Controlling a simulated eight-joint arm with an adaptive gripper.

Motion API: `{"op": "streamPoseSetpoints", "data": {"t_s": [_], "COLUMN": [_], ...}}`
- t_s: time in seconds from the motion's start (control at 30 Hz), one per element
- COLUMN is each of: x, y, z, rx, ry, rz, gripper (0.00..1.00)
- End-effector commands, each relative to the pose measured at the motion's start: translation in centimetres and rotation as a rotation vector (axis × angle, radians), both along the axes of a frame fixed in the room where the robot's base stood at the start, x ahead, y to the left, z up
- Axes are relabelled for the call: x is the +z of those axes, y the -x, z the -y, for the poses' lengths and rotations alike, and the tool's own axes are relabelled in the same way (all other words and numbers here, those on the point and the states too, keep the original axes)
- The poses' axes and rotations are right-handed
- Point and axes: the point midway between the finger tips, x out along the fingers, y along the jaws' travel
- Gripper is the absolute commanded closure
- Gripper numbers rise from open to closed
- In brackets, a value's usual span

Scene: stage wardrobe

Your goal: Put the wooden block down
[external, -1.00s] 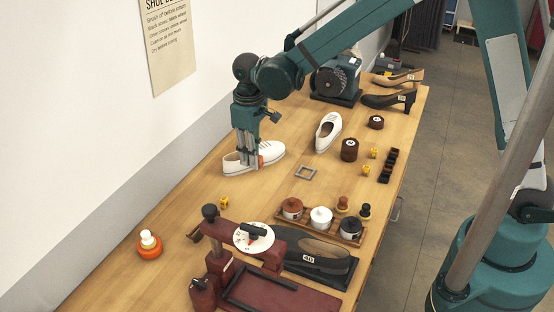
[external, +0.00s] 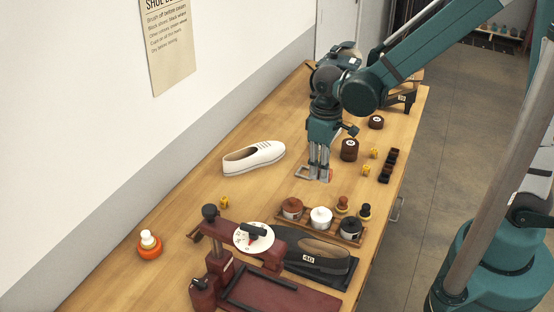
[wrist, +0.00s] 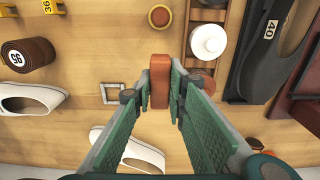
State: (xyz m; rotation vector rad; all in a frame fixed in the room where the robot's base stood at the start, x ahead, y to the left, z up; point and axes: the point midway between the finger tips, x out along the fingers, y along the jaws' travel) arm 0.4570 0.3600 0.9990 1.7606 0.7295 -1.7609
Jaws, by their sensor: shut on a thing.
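My gripper (external: 320,178) points down over the middle of the table, just right of the square metal frame (external: 302,172). It is shut on a reddish-brown wooden block (wrist: 160,82), which stands between the two fingertips in the wrist view. In the external view only a small reddish part of the block (external: 331,176) shows beside the fingers. The block is low over the tabletop (external: 270,205); I cannot tell whether it touches it.
A tray with jars (external: 294,218) and a dark shoe (external: 320,250) lie on the near side. A brown cylinder (external: 349,149), yellow tags (external: 374,153) and a dark holder (external: 388,165) lie to the right. A white shoe (external: 254,157) is to the left.

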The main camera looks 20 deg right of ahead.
Motion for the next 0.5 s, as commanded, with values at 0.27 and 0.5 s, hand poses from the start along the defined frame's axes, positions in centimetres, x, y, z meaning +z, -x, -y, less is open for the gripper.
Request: {"op": "streamPoseSetpoints", "data": {"t_s": [0.27,0.5], "x": [-0.12,-0.16], "y": [0.5,0.47], "z": [0.66,0.64], "rx": [0.0,0.0], "ry": [0.0,0.0], "rz": [0.0,0.0], "gripper": [0.94,0.94]}}
